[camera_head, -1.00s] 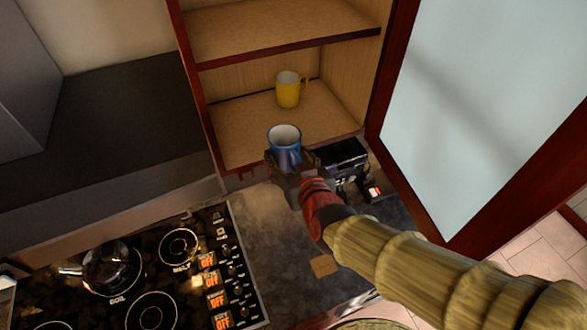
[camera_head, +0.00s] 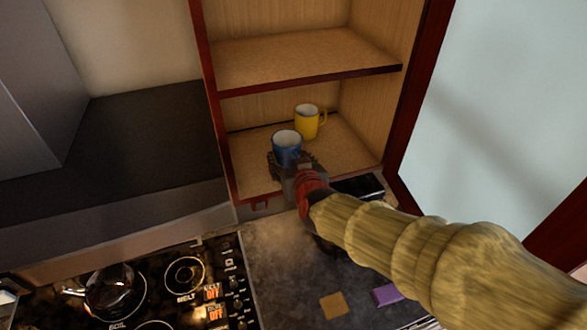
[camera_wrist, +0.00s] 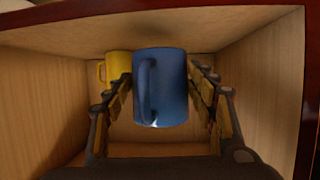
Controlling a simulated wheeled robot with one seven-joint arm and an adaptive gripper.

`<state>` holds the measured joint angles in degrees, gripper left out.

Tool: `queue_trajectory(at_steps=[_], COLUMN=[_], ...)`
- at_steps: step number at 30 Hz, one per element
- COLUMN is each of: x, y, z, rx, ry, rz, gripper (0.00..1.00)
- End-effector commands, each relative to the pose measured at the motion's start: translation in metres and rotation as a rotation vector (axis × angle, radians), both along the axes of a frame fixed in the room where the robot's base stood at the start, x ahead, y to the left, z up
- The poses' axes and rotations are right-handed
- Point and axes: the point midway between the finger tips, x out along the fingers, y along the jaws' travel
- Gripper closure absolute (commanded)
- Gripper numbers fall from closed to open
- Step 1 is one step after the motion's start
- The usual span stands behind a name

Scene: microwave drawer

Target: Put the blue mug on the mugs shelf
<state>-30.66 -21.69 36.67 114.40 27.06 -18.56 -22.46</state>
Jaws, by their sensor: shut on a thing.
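The blue mug (camera_head: 287,147) is upright between the fingers of my gripper (camera_head: 289,163), at the lower shelf of the open cabinet. The wrist view shows the blue mug (camera_wrist: 162,88) with its handle toward the camera and the fingers of my gripper (camera_wrist: 164,95) on both sides. My gripper is shut on it. The yellow mug (camera_head: 307,121) stands on the lower shelf (camera_head: 250,175), behind and to the right of the blue mug. It also shows at the left in the wrist view (camera_wrist: 117,66). I cannot tell whether the blue mug touches the shelf.
An upper shelf (camera_head: 300,60) is above the mugs. The glass cabinet door (camera_head: 500,110) stands open at right. A stove with a kettle (camera_head: 112,292) is at lower left. A purple block (camera_head: 387,294) and a tan square (camera_head: 333,305) lie on the counter.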

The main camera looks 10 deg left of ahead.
Motion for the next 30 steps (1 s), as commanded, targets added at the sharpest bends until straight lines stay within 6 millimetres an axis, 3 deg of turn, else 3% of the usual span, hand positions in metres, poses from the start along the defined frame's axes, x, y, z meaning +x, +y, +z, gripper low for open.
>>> queue_trajectory(at_steps=[7,14,30], x=[0.023,0.022,0.021], y=[0.011,0.01,0.01], z=[-0.001,-0.019,-0.021], rx=[0.0,0.001,0.002], ry=[-0.001,-0.002,-0.002], rz=[0.0,0.0,0.0], gripper=[0.86,0.86,0.86])
